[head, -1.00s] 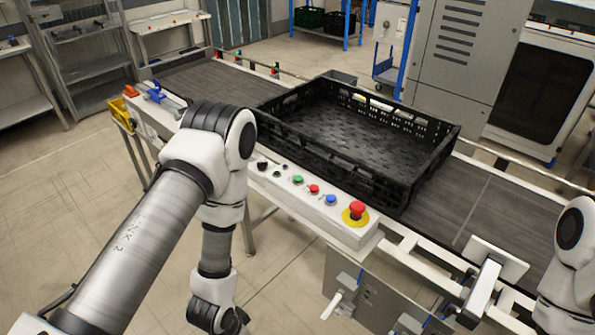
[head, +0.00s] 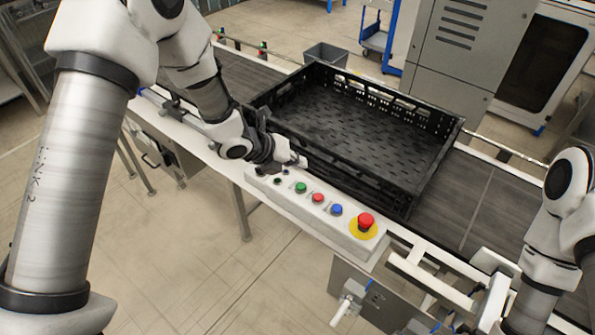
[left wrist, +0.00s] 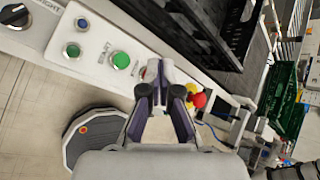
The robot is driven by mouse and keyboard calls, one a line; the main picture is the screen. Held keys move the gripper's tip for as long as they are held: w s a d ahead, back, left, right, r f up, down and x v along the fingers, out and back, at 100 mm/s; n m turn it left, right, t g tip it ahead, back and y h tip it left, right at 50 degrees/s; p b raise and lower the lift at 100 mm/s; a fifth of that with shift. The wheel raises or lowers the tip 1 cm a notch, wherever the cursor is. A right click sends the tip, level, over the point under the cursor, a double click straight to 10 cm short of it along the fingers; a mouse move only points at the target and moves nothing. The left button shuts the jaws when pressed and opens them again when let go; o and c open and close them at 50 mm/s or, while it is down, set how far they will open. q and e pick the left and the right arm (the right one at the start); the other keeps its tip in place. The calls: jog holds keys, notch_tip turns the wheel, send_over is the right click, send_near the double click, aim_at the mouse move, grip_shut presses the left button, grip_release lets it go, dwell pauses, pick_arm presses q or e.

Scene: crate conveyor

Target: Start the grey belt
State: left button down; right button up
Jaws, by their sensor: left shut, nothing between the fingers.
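The grey belt (head: 478,200) runs diagonally through the head view under a black crate (head: 425,190). A white control panel (head: 345,238) along its near side carries a green button (head: 300,187), a red button (head: 318,198), a blue button (head: 337,210) and a red mushroom button (head: 366,221) on yellow. My left gripper (head: 298,161) is shut and empty, above the panel's left part near the green button. In the left wrist view the green button (left wrist: 120,60) lies left of the fingers, a black knob (left wrist: 15,16) farther left. My right gripper is out of view.
The crate's near wall stands close behind the panel and my left gripper. A grey bin (head: 327,54) stands beyond the belt. A grey cabinet (head: 450,85) stands at the back right. The floor before the panel is clear.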

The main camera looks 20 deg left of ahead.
aim_at(299, 186)
pick_arm(q)
jog(key=shift+w+a+r+m, duration=0.1)
jog(key=shift+w+r+m, duration=0.65)
jog(key=shift+r+m, duration=0.25)
notch_tip(299, 186, down, 8)
jog(key=b, duration=0.5)
jog(key=shift+f+b, duration=0.15)
jog(key=shift+b, duration=0.15)
jog(key=shift+f+b, duration=0.25)
jog(key=shift+b, duration=0.05)
jog(key=shift+f+b, duration=0.4)
jog(key=shift+b, duration=0.2)
